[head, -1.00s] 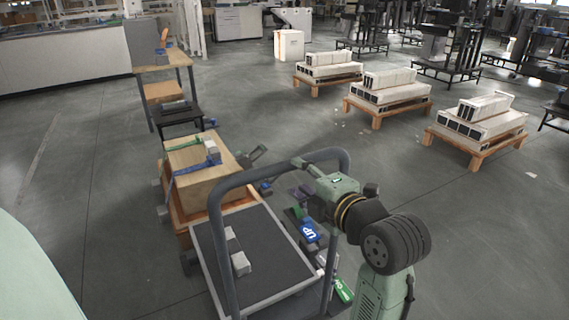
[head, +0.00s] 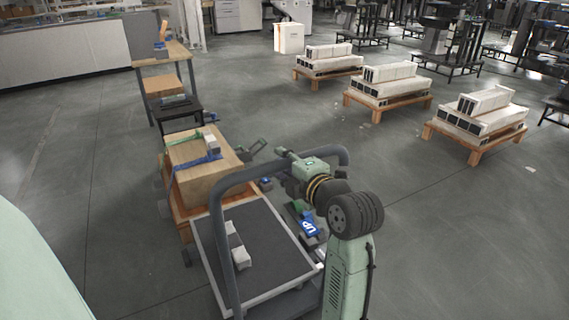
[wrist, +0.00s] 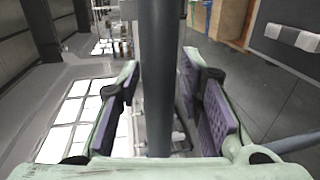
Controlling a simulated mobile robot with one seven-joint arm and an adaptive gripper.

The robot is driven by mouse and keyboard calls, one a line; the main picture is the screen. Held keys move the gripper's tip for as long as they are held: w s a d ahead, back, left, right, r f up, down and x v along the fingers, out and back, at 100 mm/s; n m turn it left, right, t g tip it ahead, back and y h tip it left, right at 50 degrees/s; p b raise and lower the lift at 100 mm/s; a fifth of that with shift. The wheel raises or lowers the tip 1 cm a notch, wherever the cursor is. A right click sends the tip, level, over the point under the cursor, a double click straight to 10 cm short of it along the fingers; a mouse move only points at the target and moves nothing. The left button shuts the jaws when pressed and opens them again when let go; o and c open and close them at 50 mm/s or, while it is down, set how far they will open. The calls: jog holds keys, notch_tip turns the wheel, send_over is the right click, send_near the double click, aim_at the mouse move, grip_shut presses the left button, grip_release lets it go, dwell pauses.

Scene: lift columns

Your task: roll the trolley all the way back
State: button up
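The trolley (head: 281,271) is a low flat cart with a dark deck, a pale rim and a tall grey hoop handle (head: 218,200). My gripper (head: 287,153) is at the top bar of this handle in the head view. In the wrist view, the grey bar (wrist: 160,80) runs upright through the middle of the picture. The purple-padded fingers of my gripper (wrist: 160,85) stand on either side of it, with visible gaps between pads and bar. I cannot tell whether the fingertips touch the bar.
Pale blocks (head: 238,252) lie on the deck. A cardboard box (head: 208,183) on a wooden base stands just behind the trolley, with a black stand (head: 182,113) beyond. A blue UP sign (head: 309,227) lies to the right. Low pallets (head: 385,97) stand farther right; open floor lies between.

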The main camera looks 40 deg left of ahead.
grip_shut()
dwell(0.7)
